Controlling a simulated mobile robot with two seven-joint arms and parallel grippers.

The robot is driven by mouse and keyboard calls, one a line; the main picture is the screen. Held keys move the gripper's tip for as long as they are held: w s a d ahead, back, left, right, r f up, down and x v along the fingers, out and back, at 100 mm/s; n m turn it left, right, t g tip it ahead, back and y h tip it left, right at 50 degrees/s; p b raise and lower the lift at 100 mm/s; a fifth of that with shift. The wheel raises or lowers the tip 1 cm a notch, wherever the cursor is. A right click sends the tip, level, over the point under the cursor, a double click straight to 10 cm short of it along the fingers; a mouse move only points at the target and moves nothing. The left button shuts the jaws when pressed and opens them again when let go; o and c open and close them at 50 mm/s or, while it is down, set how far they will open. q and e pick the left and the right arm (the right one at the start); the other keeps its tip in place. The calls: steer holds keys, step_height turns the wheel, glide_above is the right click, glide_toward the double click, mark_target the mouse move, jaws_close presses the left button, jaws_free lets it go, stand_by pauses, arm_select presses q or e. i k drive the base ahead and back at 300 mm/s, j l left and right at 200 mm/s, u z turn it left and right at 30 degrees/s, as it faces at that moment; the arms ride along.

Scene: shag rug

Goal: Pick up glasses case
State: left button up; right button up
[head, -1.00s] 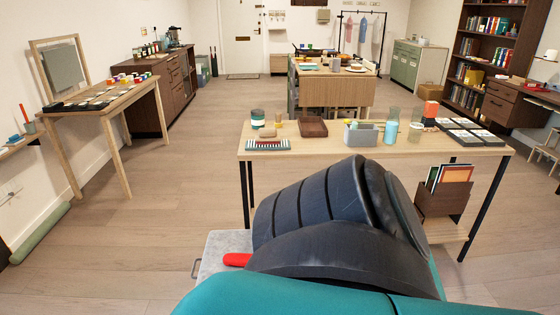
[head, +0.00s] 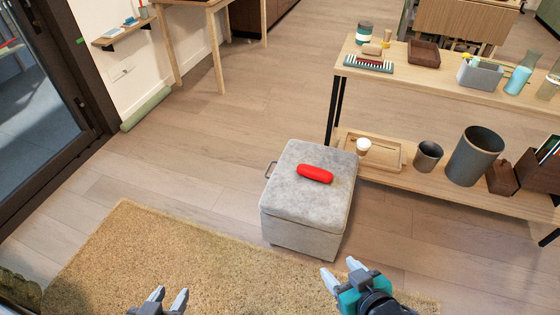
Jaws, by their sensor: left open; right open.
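A red, rounded, elongated glasses case (head: 315,174) lies on top of a grey upholstered ottoman (head: 300,205) in the middle of the head view. My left gripper (head: 168,296) is at the bottom edge, open and empty, over the rug and well short of the ottoman. My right gripper (head: 341,271) is open and empty, just in front of the ottoman's near right side in the picture and apart from the case. Nothing covers the case.
A two-level wooden table (head: 430,85) stands behind and right of the ottoman. A shag rug (head: 150,250) lies in front. The floor left of the ottoman is clear.

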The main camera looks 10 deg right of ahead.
mark_target(310, 173)
steer(key=z, duration=0.6)
steer(key=i+l+u, duration=0.1)
steer(key=i+u, duration=0.2)
steer(key=i+l+u, duration=0.15)
steer(key=i+u, duration=0.15)
steer(key=i, duration=0.15)
steer(key=i+l+u, duration=0.3)
